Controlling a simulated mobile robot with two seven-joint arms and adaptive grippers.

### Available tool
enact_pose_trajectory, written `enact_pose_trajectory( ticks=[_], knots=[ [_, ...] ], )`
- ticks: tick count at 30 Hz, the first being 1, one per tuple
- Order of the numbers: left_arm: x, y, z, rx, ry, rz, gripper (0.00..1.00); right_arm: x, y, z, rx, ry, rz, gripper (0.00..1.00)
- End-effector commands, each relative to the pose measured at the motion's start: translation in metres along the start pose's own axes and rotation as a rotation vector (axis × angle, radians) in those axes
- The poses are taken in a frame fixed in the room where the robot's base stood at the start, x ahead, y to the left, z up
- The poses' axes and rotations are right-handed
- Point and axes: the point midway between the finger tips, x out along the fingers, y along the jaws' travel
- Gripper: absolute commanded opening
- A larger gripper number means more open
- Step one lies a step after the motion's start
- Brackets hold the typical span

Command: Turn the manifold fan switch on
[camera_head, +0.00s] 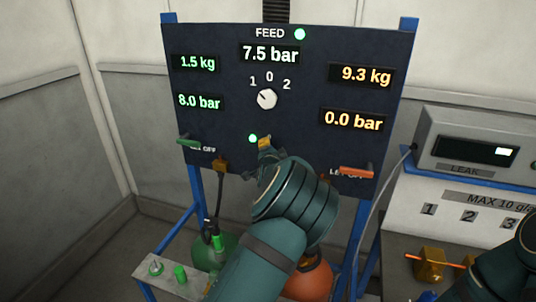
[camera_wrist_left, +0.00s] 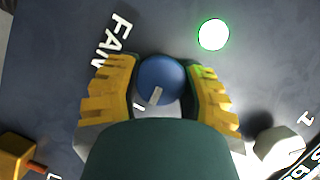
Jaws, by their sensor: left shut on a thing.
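The fan switch is a blue round knob (camera_wrist_left: 160,80) with a white pointer line, on the dark panel (camera_head: 222,125) beside the white lettering FAN (camera_wrist_left: 114,45). In the left wrist view the yellow finger pads of my left gripper (camera_wrist_left: 158,88) stand on both sides of the knob, shut on it. The pointer slants toward the lower left, near a small white mark. A green light (camera_wrist_left: 213,34) glows near the knob; it also shows in the head view (camera_head: 252,138). There my left gripper (camera_head: 265,146) is at the panel's lower middle and hides the knob.
A white selector knob (camera_head: 267,99) marked 1, 0, 2 sits above my gripper. A green lever (camera_head: 188,141) and an orange lever (camera_head: 356,172) stick out at the panel's lower sides. A grey LEAK unit (camera_head: 468,141) stands at right. Green and orange cylinders are below.

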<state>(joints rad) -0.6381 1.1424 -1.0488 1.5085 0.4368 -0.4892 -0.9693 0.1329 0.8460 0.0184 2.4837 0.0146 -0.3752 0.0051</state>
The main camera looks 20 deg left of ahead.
Motion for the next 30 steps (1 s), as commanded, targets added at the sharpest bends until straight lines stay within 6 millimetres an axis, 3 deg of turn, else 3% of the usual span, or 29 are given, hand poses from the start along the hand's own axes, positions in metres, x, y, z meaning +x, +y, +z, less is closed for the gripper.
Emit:
enact_pose_trajectory(
  ticks=[9,26,27,29,30],
  knots=[
    [0.0004,0.0002,0.0005,0.121,0.000,-0.052,0.06,0.0131,0.0041,0.0014,-0.001,0.001,0.003,0.47],
    [0.0005,-0.0018,0.0014,0.147,-0.002,-0.064,0.06,0.0142,0.0044,0.0025,-0.002,-0.002,0.002,0.47],
    [0.0005,-0.0018,0.0015,0.147,-0.002,-0.064,0.51,0.0142,0.0045,0.0025,-0.002,-0.002,0.002,0.47],
    [0.0005,-0.0016,0.0014,0.147,-0.002,-0.063,0.72,0.0142,0.0045,0.0025,-0.002,-0.002,0.002,0.47],
    [0.0005,-0.0014,0.0013,0.147,-0.002,-0.063,0.74,0.0142,0.0045,0.0025,-0.002,-0.002,0.002,0.47]
  ],
)
